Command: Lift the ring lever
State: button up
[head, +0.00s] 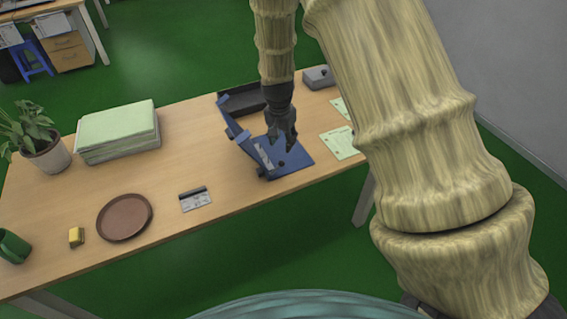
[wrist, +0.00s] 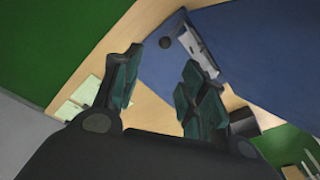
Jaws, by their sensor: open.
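A blue file-like object (head: 298,164) lies open near the table's right part, with a blue raised edge (head: 236,130) along its left and a grey metal strip (head: 264,155) near its front corner. My gripper (head: 283,148) points down over it, with its fingers apart and nothing visible between them. In the wrist view my gripper (wrist: 160,72) is open above the blue surface (wrist: 265,60). The grey strip (wrist: 203,45) is beyond the right finger, and a small dark round knob (wrist: 165,42) is beyond the gap. I cannot tell which part is the ring lever; the fingers hide some of the mechanism.
A dark tray (head: 242,99) and a grey box (head: 319,77) stand behind. Pale green sheets (head: 340,143) lie to the right. A paper stack (head: 117,131), plant (head: 40,140), brown plate (head: 124,217), card (head: 195,199), yellow block (head: 76,236) and green mug (head: 14,247) are leftward. The table's middle is clear.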

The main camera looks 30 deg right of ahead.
aim_at(283, 162)
jog(key=s+d+f+m+t+y+b, duration=0.2)
jog(key=d+m+y+b, duration=0.25)
jog(key=m+b, duration=0.75)
jog(key=shift+m, duration=0.9)
jog(key=shift+a+p+x, duration=0.15)
jog(key=shift+p+x, duration=0.7)
jog(key=shift+x, duration=1.8)
jog(key=shift+a+p+x, duration=0.15)
jog(key=shift+p+x, duration=0.7)
jog(key=shift+x, duration=1.75)
jog(key=shift+r, duration=0.15)
